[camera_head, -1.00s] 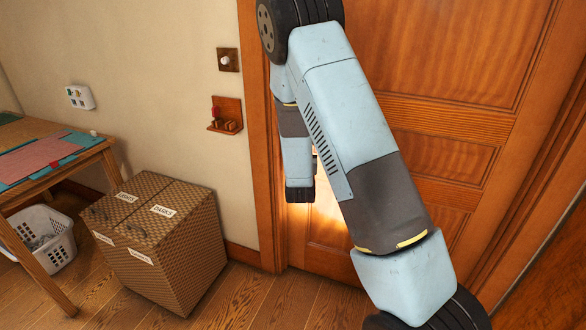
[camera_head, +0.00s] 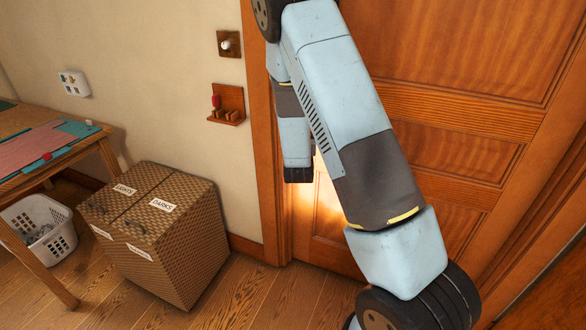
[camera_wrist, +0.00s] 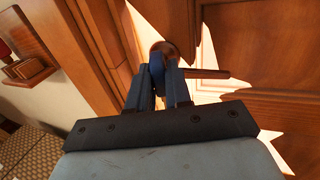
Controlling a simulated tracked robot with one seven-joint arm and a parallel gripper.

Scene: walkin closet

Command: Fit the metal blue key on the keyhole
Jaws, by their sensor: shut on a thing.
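My gripper (camera_wrist: 160,88) is shut on the blue key (camera_wrist: 157,72) in the wrist view. Only the key's dark blue rounded part shows between the fingertips. Just beyond it are a round copper-coloured plate (camera_wrist: 165,48) and a lever handle (camera_wrist: 208,73) on the wooden door (camera_wrist: 285,115). The keyhole is hidden from view, and I cannot tell whether the key touches it. In the head view, my arm crosses in front of the door (camera_head: 450,150), and the gripper's fingers and key are hidden.
A wooden door frame (camera_head: 270,190) borders the door. Left of it are a wall switch (camera_head: 228,44) and a small wooden wall shelf (camera_head: 229,105). A wicker hamper (camera_head: 150,235), a table (camera_head: 70,135) and a white basket (camera_head: 42,228) stand at left.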

